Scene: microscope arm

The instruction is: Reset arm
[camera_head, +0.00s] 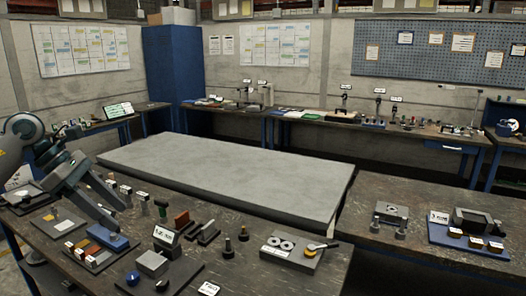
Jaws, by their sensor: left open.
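My left gripper (121,218) comes in from the left edge, its two dark fingers spread apart above the front bench. Nothing shows between the fingers. Below the fingertips is a board (108,240) with a blue block and several small coloured blocks. Small microscope-like stands (266,96) with labels are on the far back bench, too small to tell their arm positions. I cannot tell which thing is the arm to be reset. My right gripper is out of view.
The front bench (230,278) holds several small fixtures, including a plate with two rings (308,255). A wide bare grey table (230,175) lies in the middle. The right bench (395,190) holds a grey fixture (392,212) and a blue tray (440,236).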

